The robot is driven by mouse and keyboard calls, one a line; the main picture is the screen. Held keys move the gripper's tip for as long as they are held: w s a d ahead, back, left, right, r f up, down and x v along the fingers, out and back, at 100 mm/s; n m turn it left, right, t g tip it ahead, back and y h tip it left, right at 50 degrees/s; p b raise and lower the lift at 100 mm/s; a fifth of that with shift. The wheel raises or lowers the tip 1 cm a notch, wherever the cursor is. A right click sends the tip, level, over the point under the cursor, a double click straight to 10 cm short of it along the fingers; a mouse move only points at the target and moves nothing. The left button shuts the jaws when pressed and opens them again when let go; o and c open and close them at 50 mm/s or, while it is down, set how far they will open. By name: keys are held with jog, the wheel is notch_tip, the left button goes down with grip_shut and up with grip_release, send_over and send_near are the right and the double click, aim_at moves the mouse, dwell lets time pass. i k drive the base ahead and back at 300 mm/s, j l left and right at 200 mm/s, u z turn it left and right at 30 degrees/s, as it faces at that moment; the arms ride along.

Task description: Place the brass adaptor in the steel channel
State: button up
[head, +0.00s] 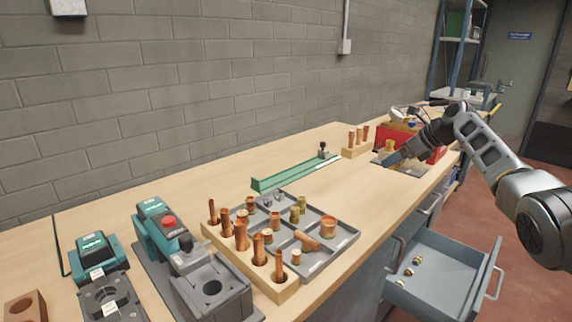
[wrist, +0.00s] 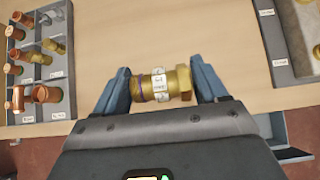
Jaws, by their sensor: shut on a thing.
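My gripper (wrist: 158,86) is shut on the brass adaptor (wrist: 180,80), which lies crosswise between the two blue fingers. The adaptor has a white printed label around its middle, a purple ring towards its left end and a wider brass end at right. In the head view my gripper (head: 392,160) is low over the right part of the bench, and the held adaptor cannot be made out clearly there. A long, narrow channel with a green side (head: 290,175) lies along the middle of the bench, with a small dark block at its far end. Nothing else clearly looks like a steel channel.
A grey compartment tray (head: 343,243) of copper and brass fittings stands nearer, beside a wooden block of copper pieces (head: 285,292). Another grey tray (wrist: 279,68) is right of my gripper. A red box (head: 436,152) stands behind it. An open drawer (head: 440,272) juts out below the bench.

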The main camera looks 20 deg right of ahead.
aim_at(288, 174)
jog(key=i+j, duration=0.25)
jog(key=i, duration=0.2)
jog(key=i+j, duration=0.25)
jog(key=i, duration=0.25)
